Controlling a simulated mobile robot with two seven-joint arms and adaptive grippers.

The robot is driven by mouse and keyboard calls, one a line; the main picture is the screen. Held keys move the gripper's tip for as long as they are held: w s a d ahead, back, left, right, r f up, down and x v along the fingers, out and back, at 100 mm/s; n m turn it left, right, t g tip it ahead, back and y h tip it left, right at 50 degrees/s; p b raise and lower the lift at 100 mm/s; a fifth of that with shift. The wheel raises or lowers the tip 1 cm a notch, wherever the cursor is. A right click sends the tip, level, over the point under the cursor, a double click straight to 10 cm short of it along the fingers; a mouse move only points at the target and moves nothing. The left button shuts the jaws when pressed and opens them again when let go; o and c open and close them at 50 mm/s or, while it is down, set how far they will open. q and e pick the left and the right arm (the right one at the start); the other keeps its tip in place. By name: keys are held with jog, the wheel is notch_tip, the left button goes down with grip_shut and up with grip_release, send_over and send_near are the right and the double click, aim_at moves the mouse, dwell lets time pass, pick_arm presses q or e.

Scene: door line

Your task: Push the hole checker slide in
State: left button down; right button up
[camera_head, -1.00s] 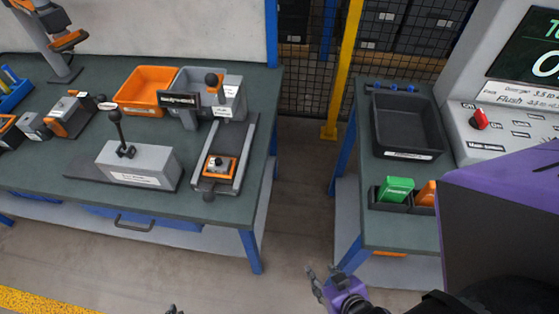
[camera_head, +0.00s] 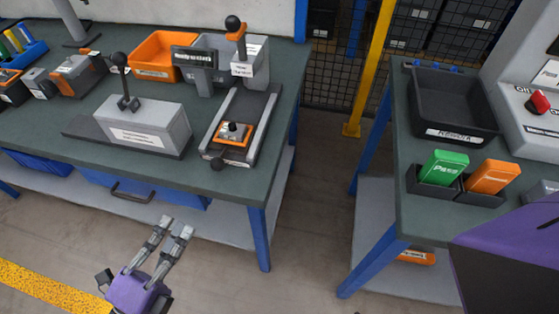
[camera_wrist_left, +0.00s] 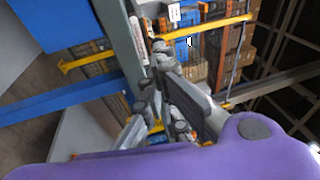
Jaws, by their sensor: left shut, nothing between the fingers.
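The hole checker (camera_head: 245,70) stands near the right end of the left bench, a grey body with an orange-collared lever with a black ball on top. Its slide (camera_head: 234,133), an orange-framed carriage with a small dark part in it, sits near the front end of the rails, pulled out from the body. A dark knob (camera_head: 218,164) is at the slide's front. My left gripper (camera_head: 174,227) is shut and empty, in front of the bench and short of its front edge, apart from the slide. The left wrist view shows its fingers (camera_wrist_left: 165,95) with nothing held. My right gripper is out of view.
A grey lever box (camera_head: 145,130) stands left of the rails; an orange bin (camera_head: 160,55) is behind. The right bench holds a dark tray (camera_head: 455,105) and green and orange blocks (camera_head: 444,168). Open floor lies between the benches, near a yellow post (camera_head: 370,70).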

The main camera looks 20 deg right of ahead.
pick_arm(q)
jog(key=p, duration=0.2)
send_near(212, 166)
jog(key=x, duration=0.5)
jog(key=shift+d+f, duration=0.2)
jog(key=shift+w+d, duration=0.4)
jog(key=w+d, duration=0.2)
jog(key=w, duration=0.1)
jog(key=shift+w+d+b, duration=0.2)
jog(key=shift+d+b, duration=0.05)
jog(key=shift+b, duration=0.05)
jog(key=shift+w+d, duration=0.1)
